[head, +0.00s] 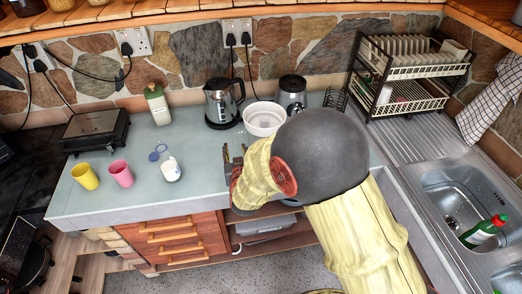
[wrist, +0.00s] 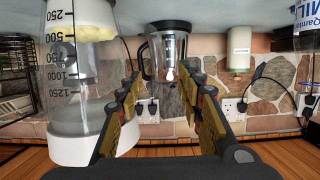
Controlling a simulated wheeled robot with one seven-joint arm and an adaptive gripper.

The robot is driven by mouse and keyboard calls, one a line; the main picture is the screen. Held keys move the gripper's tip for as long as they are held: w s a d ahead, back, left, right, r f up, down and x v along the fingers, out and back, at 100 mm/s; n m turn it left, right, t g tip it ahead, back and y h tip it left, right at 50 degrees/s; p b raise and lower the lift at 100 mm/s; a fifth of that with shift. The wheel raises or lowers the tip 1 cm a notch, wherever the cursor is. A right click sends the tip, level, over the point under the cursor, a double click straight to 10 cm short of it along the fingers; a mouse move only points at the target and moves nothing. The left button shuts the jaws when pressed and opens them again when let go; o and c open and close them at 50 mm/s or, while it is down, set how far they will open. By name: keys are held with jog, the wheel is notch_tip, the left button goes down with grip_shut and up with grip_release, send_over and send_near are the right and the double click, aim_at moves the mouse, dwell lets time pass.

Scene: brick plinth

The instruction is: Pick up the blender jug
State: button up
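A white-rimmed clear container (head: 264,118) with a measuring scale is close right of my gripper and large in the wrist view (wrist: 75,80). A cream bottle (head: 157,104), milk bottle (head: 170,170) and cups (head: 121,173) are left; a dish rack (head: 410,75) is right.

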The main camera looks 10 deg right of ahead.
aim_at(236, 145)
jog(key=x, duration=0.4)
jog(key=f+b+x, duration=0.1)
jog(key=x, duration=0.1)
jog(key=shift+w+d+f, duration=0.1)
jog(key=shift+w+d, duration=0.05)
jog(key=shift+d, duration=0.2)
jog(key=shift+c, duration=0.8)
jog(key=c, duration=0.7)
grip_shut()
jog(key=shift+w, duration=0.1)
